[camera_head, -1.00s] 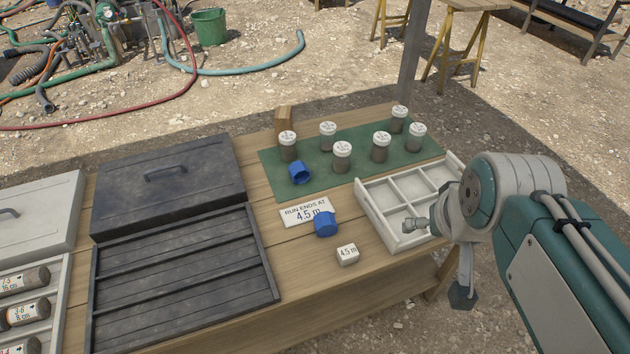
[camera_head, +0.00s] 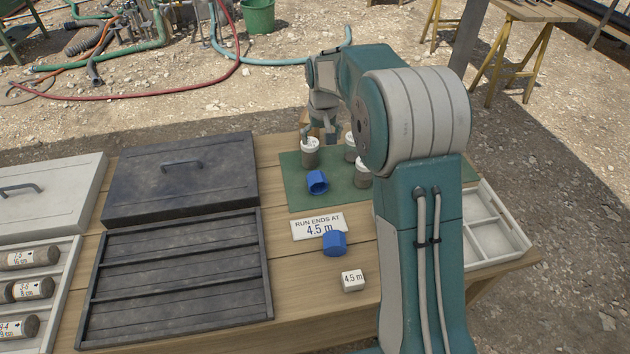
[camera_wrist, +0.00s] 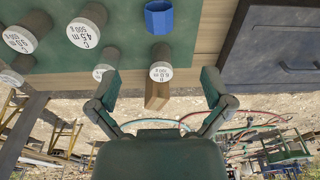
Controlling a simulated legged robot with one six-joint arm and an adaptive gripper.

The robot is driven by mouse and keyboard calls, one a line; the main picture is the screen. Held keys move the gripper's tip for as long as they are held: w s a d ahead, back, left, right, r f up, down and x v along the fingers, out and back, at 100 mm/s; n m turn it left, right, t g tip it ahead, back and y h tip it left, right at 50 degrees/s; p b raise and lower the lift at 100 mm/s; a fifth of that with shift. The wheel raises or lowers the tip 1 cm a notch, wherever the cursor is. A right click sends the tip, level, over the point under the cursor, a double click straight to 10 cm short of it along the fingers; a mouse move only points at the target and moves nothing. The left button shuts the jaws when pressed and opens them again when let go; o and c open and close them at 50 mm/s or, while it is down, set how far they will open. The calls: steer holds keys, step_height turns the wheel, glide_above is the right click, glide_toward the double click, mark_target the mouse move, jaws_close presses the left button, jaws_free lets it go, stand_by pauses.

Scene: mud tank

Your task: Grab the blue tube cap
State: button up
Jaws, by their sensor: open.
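Two blue caps show in the head view. One blue cap (camera_head: 317,182) lies on the green mat with its opening showing; the other blue cap (camera_head: 334,243) sits on the bare wood by the "RUN ENDS AT 4.5 m" sign (camera_head: 319,226). In the wrist view, my open gripper (camera_wrist: 160,90) is spread around the view of a wooden block and a jar (camera_wrist: 161,63); a blue cap (camera_wrist: 159,16) lies farther up, apart from the fingers.
The green mat (camera_head: 295,198) carries several jars, some hidden behind my arm. A white compartment tray (camera_head: 508,232) stands at right. A dark ribbed tray (camera_head: 180,285) and dark lid (camera_head: 182,178) lie at left. A small "4.5 m" block (camera_head: 353,281) sits near the front edge.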

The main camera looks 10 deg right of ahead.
steer(key=shift+g, duration=0.6)
steer(key=w+f, duration=0.2)
steer(key=f, duration=0.2)
steer(key=w+f, duration=0.2)
steer(key=f, duration=0.2)
steer(key=w+d+f, duration=0.1)
steer(key=f, duration=0.3)
steer(key=shift+w+f, duration=0.25)
steer(key=shift+w, duration=0.15)
glide_above(317, 188)
step_height(317, 188, down, 5)
steer(key=shift+f, duration=0.15)
step_height(317, 188, down, 6)
steer(key=shift+w+r, duration=0.1)
steer(key=shift+w, duration=0.05)
steer(key=c, duration=0.9)
